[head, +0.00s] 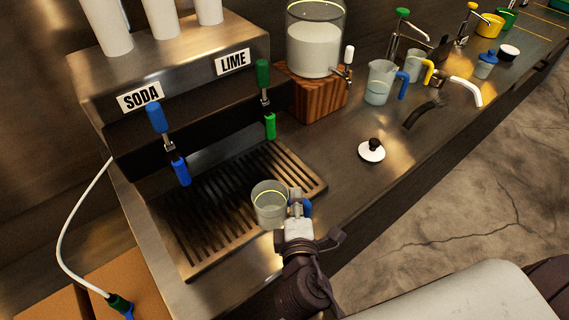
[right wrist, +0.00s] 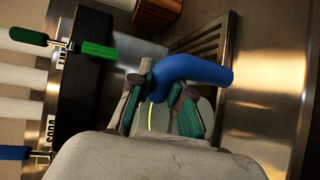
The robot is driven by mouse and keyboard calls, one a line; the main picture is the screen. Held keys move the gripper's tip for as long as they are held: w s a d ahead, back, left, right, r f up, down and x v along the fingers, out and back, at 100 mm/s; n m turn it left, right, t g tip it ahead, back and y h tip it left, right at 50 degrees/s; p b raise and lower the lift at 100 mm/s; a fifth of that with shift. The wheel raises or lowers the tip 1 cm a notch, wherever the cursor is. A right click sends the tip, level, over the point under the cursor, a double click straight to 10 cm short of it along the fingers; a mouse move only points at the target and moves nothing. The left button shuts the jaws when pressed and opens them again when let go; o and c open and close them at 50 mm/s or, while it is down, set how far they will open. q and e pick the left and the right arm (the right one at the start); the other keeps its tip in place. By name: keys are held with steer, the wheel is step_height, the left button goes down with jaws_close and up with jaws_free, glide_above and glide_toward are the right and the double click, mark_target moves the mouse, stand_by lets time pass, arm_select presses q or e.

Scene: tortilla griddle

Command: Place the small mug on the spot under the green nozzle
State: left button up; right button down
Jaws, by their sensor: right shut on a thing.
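A small clear mug (head: 269,205) with a blue handle is over the front part of the slatted drip tray (head: 205,215). My right gripper (head: 297,204) is shut on it at the handle side. In the right wrist view the blue handle (right wrist: 195,70) shows between the fingers of my right gripper (right wrist: 160,95); most of the cup is hidden. The mug looks upright; I cannot tell whether its base touches the tray. The green nozzle (head: 270,126) hangs under the LIME sign, behind the mug; it also shows in the right wrist view (right wrist: 99,50). My left gripper is out of view.
The blue nozzle (head: 181,170) hangs under the SODA sign to the left. A wooden block (head: 315,97) with a glass dispenser (head: 314,45) stands right of the green nozzle. A white lid (head: 371,151) and a blue-handled pitcher (head: 379,85) are on the counter to the right.

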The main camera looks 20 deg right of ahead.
steer(key=b+x, duration=0.1)
steer(key=x, duration=0.4)
steer(key=b+x, duration=0.1)
steer(key=x, duration=0.4)
steer(key=b+x, duration=0.2)
steer(key=x, duration=0.3)
steer(key=shift+w+d+f, duration=0.15)
steer(key=shift+f, duration=0.25)
steer(key=shift+r, duration=0.15)
steer(key=c, duration=1.1)
jaws_free()
steer(key=shift+f, duration=0.25)
